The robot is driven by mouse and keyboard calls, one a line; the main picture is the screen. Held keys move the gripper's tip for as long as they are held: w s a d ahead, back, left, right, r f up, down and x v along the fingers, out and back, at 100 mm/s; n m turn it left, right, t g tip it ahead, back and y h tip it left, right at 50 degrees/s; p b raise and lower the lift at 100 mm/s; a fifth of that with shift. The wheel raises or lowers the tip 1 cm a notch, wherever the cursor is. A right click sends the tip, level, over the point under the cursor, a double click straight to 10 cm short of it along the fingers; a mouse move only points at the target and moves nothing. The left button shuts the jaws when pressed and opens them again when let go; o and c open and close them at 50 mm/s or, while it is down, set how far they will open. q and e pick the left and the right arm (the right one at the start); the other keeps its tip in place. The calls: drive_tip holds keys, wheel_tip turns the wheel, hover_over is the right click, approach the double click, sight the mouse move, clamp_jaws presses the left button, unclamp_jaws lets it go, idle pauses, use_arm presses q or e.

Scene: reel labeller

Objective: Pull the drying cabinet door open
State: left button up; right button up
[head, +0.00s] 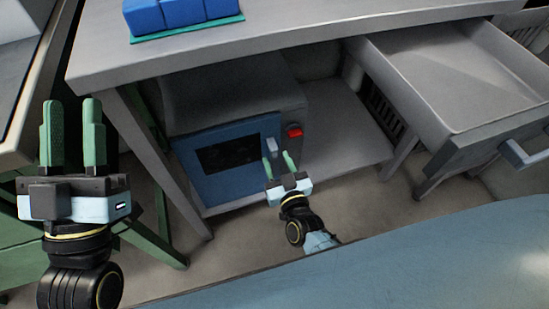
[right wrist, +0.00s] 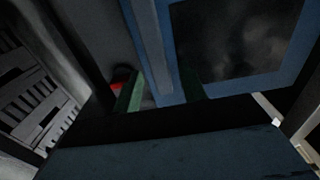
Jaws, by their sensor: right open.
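The drying cabinet (head: 235,95) is a grey box on the shelf under the table. Its blue door (head: 197,178) has a dark window and looks closed. A pale upright handle (head: 271,146) is at the door's right edge. My right gripper (head: 280,160) is open in front of the handle. In the right wrist view the handle bar (right wrist: 151,45) runs between the two green fingers (right wrist: 162,90); I cannot tell whether they touch it. The door (right wrist: 278,84) and window also show there. My left gripper (head: 71,125) is open, empty and raised at the left, away from the cabinet.
A red button (head: 294,131) is on the cabinet front, right of the handle. A grey drawer (head: 470,155) stands pulled out at the right. Blue blocks (head: 180,12) sit on the tabletop (head: 300,35). Table legs flank the cabinet. The shelf (head: 345,145) right of it is clear.

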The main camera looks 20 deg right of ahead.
drive_tip(key=shift+w+b, duration=0.35)
drive_tip(key=shift+w, duration=0.95)
clamp_jaws()
